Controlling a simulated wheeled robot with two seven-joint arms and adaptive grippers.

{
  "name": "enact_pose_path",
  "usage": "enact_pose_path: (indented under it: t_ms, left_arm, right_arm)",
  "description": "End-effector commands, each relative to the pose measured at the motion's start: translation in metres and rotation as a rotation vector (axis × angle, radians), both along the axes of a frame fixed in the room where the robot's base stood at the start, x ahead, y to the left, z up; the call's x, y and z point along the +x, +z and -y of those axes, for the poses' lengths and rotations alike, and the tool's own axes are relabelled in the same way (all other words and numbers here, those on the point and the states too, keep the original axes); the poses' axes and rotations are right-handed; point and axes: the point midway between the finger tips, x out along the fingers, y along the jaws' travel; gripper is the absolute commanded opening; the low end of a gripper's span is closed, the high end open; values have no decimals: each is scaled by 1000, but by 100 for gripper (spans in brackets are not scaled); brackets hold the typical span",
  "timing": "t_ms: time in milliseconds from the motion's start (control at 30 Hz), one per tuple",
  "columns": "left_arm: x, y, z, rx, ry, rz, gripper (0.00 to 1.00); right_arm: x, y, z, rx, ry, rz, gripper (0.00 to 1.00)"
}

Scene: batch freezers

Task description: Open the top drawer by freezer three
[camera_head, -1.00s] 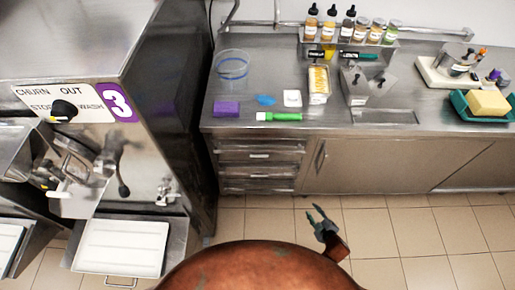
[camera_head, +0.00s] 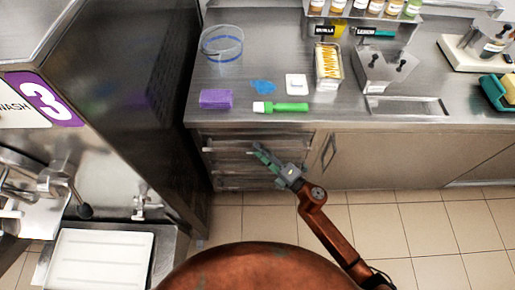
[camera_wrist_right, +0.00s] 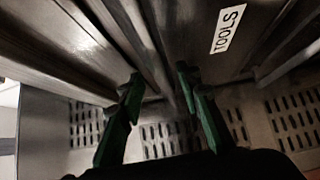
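Freezer three (camera_head: 100,90) stands at the left in the head view, marked with a purple 3. Beside it, under the steel counter, is a stack of metal drawers; the top drawer (camera_head: 222,141) looks closed. My right gripper (camera_head: 257,152) is in front of the upper drawers and hides part of them. In the right wrist view, my right gripper (camera_wrist_right: 158,78) has its two green fingers apart. A long metal bar runs between and beyond the fingers; I cannot tell whether they touch it. A drawer front there carries a TOOLS label (camera_wrist_right: 228,30). My left gripper is not in view.
The counter (camera_head: 350,112) holds a purple sponge (camera_head: 215,99), a green marker-like item (camera_head: 281,107), a clear round container (camera_head: 222,44) and bottles. A cabinet door (camera_head: 380,158) is right of the drawers. The tiled floor (camera_head: 420,225) in front is clear.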

Motion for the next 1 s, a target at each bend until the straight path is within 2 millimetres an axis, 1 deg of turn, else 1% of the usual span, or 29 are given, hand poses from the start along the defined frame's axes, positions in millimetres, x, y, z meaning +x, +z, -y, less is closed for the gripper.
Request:
enact_pose_path:
  t_ms: [100,200,467,933,1000]
  left_arm:
    - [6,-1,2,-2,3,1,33]
    - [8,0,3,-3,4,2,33]
    - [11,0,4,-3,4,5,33]
    - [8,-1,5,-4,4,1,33]
    - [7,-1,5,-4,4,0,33]
  right_arm:
    - [9,-1,-8,1,-1,-1,32]
    - [12,-1,-11,-1,-2,-2,32]
    - [13,-1,-10,0,-5,-1,32]
    - [13,-1,-10,1,-5,-2,0]
    - [13,-1,-10,1,-5,-2,0]
